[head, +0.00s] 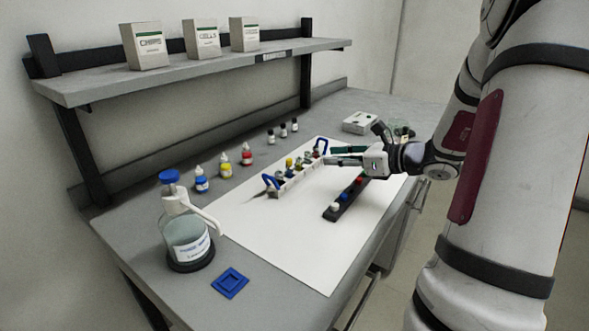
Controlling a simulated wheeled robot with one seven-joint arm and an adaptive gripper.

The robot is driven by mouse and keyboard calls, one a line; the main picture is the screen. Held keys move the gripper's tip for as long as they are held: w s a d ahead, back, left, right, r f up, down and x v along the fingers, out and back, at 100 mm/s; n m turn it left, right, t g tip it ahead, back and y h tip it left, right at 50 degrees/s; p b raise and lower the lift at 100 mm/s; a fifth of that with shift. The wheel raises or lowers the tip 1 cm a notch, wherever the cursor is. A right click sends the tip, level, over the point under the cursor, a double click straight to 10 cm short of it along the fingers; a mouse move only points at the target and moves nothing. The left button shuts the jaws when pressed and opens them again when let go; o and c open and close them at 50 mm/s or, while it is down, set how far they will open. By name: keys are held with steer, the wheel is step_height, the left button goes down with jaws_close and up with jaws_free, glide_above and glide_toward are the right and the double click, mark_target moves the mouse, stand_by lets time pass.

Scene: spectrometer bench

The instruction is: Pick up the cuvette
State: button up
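I cannot make out the cuvette for certain at this size. A white rack (284,187) with blue end handles stands on the white sheet and holds several small vessels with coloured tops; a cuvette may be among them. My gripper (328,155) reaches in from the right, with its dark fingers pointing left at the rack's far right end, close to the blue handle. Two fingers show one above the other in the picture. Whether anything is between the tips is too small to tell, and the gripper partly covers the space behind it.
Dropper bottles (201,184) and dark vials stand left and behind. A wash bottle (187,240) and blue tray (230,282) are at the front left. A white box (360,122) stands behind. The front sheet (300,262) is clear.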

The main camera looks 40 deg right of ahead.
mark_target(301, 158)
steer(key=x, duration=0.6)
steer(key=shift+w+a+f+b, duration=0.1)
steer(key=shift+w+f+b, duration=0.05)
steer(key=shift+w+b, duration=0.2)
steer(key=x, duration=0.2)
steer(key=b+x, duration=0.1)
steer(key=x, duration=0.2)
steer(key=shift+a, duration=0.25)
steer(key=shift+s, duration=0.1)
jaws_close()
